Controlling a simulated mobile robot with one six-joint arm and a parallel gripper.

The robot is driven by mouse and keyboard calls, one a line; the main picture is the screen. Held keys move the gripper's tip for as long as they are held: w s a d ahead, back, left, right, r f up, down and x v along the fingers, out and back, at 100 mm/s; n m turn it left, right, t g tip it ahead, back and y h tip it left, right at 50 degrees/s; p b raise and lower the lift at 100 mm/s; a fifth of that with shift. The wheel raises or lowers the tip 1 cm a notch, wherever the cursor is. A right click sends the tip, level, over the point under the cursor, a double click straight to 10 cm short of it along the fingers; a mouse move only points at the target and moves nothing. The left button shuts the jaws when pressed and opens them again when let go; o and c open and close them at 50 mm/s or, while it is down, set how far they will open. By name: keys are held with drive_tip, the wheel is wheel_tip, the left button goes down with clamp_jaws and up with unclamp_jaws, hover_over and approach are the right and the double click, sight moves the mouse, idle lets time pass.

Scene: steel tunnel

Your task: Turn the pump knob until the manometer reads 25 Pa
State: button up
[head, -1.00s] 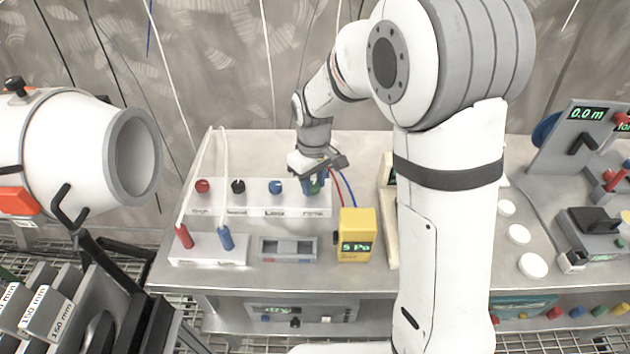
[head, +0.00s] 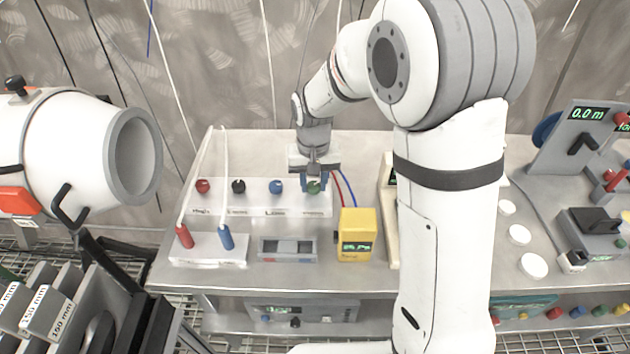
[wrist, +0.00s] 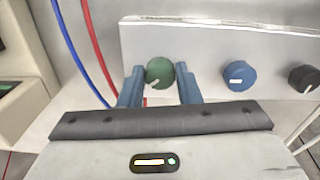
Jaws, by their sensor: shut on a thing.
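The green knob (head: 314,187) is at the right end of the white panel on the bench. My gripper (head: 314,183) has its blue fingers closed on either side of this knob. In the wrist view, the green knob (wrist: 160,73) sits between my gripper's fingers (wrist: 160,84), its pale pointer mark toward the lower left. The yellow manometer (head: 356,223) stands on the bench just in front and to the right, with red and blue tubes behind it. Its green display is lit, but the digits are too blurred to read now.
Blue (head: 276,187), black (head: 238,186) and red (head: 202,186) knobs sit left of the green one on the same panel (head: 250,208). A small block with red and blue plugs (head: 208,250) and a grey display box (head: 288,249) stand in front.

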sight(314, 186)
idle(0.4)
drive_tip(key=o, duration=1)
drive_tip(key=shift+c, duration=0.2)
wheel_tip(314, 186, up, 7)
drive_tip(key=shift+r, duration=0.4)
drive_tip(key=shift+s+d+r, duration=0.1)
drive_tip(key=shift+d+r, duration=0.05)
drive_tip(key=s+d+r+t+p, duration=0.1)
drive_tip(key=s+d+r, duration=0.2)
drive_tip(key=s+d, duration=0.4)
drive_tip(key=s+d+r+m+t+p, duration=0.1)
drive_tip(key=s+d+r+p, duration=0.1)
drive_tip(key=s+d, duration=0.5)
drive_tip(key=s+r, duration=0.1)
drive_tip(key=s, duration=0.4)
drive_tip(key=shift+d+r+t+p, duration=0.15)
drive_tip(key=shift+r+t+p, duration=0.15)
drive_tip(key=shift+r, duration=0.1)
